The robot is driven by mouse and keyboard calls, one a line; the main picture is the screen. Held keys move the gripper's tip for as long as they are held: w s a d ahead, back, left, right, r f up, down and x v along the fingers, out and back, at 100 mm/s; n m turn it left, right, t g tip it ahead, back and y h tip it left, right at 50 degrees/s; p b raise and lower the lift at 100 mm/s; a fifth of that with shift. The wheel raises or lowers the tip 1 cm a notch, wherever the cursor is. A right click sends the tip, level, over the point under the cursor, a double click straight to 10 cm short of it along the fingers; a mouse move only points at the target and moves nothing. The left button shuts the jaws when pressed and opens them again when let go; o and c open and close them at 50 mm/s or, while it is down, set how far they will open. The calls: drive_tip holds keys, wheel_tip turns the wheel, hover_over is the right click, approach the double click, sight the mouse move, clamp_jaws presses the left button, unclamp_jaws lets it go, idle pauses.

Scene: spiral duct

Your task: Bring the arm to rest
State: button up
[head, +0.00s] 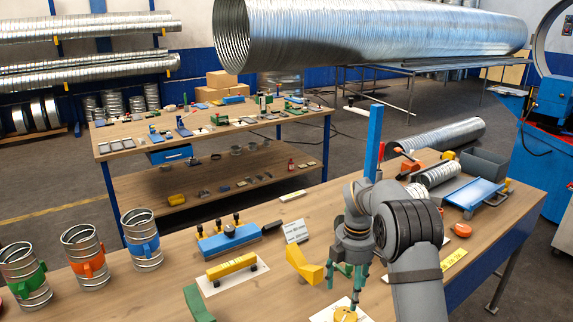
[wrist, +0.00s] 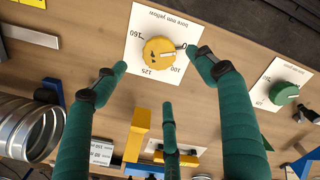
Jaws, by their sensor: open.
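My gripper (head: 350,285) hangs fingers-down over the near edge of the workbench in the head view. Its green fingers are spread and nothing is between them. In the wrist view my gripper (wrist: 158,68) shows its fingertips around the outline of a yellow dial (wrist: 158,58) on a white card (wrist: 140,20) marked "bore mm yellow" with numbers around it. The yellow dial (head: 345,314) is partly cut off at the bottom of the head view, just below the fingers. Contact between fingers and dial cannot be told. My arm is bent to the right of the gripper.
A yellow angled block (head: 303,265) stands just left of the gripper. A blue block (head: 238,240) and a yellow bar (head: 231,264) lie farther left. A tall blue bar (head: 374,140) rises behind. A green dial (wrist: 285,93) sits on another card. Banded duct pieces (head: 141,240) stand left.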

sight(346, 315)
drive_tip(key=shift+m, duration=0.3)
wheel_tip(346, 315, down, 11)
drive_tip(key=shift+r, duration=0.2)
drive_tip(key=m+b, duration=0.1)
drive_tip(key=m, duration=0.4)
drive_tip(key=m+b, duration=0.1)
drive_tip(key=m, duration=0.5)
drive_tip(key=shift+w+r+m+b, duration=0.1)
drive_tip(key=shift+m+b, duration=0.2)
drive_tip(key=shift+m, duration=0.1)
drive_tip(key=m, duration=0.6)
drive_tip(key=shift+d, duration=0.1)
drive_tip(key=m, duration=0.5)
drive_tip(key=shift+m, duration=0.4)
drive_tip(key=shift+r, duration=0.15)
